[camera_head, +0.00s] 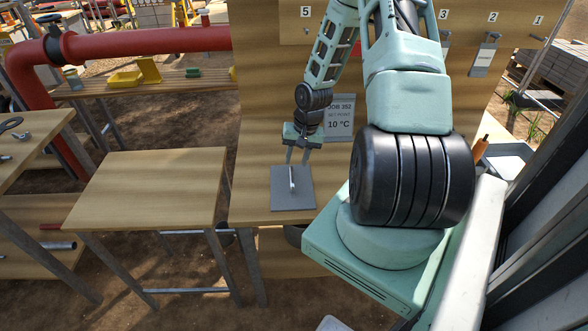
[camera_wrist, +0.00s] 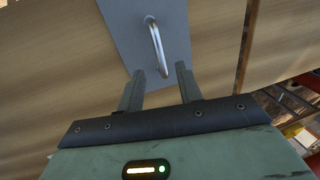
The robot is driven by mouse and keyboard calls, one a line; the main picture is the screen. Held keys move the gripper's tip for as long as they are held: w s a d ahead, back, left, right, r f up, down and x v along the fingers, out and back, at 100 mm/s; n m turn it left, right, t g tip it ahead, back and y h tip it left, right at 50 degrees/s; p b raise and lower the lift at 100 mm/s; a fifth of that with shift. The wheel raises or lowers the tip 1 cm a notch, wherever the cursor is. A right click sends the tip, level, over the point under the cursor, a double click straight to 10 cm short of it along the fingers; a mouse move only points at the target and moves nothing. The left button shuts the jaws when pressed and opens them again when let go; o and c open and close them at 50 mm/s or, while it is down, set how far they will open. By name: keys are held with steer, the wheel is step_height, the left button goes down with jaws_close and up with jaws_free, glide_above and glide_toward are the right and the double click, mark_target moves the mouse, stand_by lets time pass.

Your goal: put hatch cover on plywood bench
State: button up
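The hatch cover is a grey square plate (camera_head: 308,199) with a bright metal handle (camera_head: 292,180). It rests on a plywood surface (camera_head: 248,208) in front of an upright plywood board. A plywood bench (camera_head: 150,190) with metal legs stands to its left, its top bare. My gripper (camera_head: 297,160) is above the plate's far edge, fingers pointing down, open and empty. In the wrist view the fingers (camera_wrist: 162,70) are spread apart, and the plate (camera_wrist: 128,22) and handle (camera_wrist: 157,46) lie beyond the tips.
Another table (camera_head: 25,150) holds tools at the left edge.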

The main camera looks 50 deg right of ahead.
step_height(320, 180, up, 6)
steer(key=shift+s+d, duration=0.3)
steer(key=shift+s, duration=0.05)
steer(key=w+a+r+n+g, duration=0.1)
steer(key=a+r+n, duration=0.4)
steer(key=a, duration=0.8)
steer(key=w+a+r+n, duration=0.1)
steer(key=a+r+n, duration=0.4)
steer(key=a, duration=0.8)
steer(key=s+a+r+n, duration=0.4)
steer(key=s+a, duration=0.4)
steer(key=s+a+r+n, duration=0.3)
steer(key=s+a+r, duration=0.1)
steer(key=s+a, duration=0.4)
steer(key=shift+s+a+n+g+h, duration=0.15)
steer(key=shift+s+n+g+h, duration=0.2)
steer(key=shift+s, duration=0.25)
